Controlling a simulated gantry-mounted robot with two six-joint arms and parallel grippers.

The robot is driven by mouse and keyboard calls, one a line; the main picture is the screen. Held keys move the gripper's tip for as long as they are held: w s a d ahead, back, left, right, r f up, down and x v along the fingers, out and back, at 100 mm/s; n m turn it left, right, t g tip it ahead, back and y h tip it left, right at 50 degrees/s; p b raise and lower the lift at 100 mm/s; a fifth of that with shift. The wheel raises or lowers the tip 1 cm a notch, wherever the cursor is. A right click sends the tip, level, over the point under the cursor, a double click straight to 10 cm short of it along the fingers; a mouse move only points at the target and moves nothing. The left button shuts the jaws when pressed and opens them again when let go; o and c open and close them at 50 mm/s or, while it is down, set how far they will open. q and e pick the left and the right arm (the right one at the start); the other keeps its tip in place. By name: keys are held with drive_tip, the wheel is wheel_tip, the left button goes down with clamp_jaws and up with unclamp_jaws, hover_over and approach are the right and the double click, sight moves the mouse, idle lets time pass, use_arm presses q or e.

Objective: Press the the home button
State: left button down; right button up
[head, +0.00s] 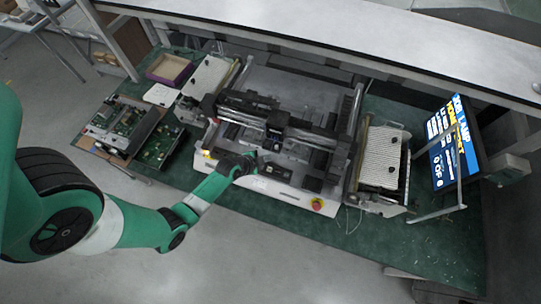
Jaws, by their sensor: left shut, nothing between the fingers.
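A grey and white machine (285,195) stands on the green bench, with a pale front panel along its near edge. My left arm reaches in from the left, and its dark left gripper (250,158) is shut and empty at the front of the machine. The gripper covers part of the front panel. I cannot make out which control is the home button; it may be too small or hidden. A red round knob on a yellow base (318,204) sits at the panel's right end. Whether my gripper touches the panel cannot be told. My right gripper is not in view.
A lit screen (452,145) stands at the right. Circuit boards (155,150) and a purple-edged box (169,69) lie left of the machine. A ribbed white tray (384,160) is at its right. A pale shelf (350,42) spans above the back. Bare floor lies in front.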

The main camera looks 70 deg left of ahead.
sight(267, 171)
use_arm(q)
drive_tip(key=shift+f, duration=0.15)
wheel_tip(267, 171, down, 8)
drive_tip(key=b, duration=0.8)
drive_tip(key=shift+f, duration=0.25)
drive_tip(key=shift+f, duration=0.1)
idle(1.4)
drive_tip(key=shift+f+b, duration=0.3)
drive_tip(key=shift+b, duration=0.25)
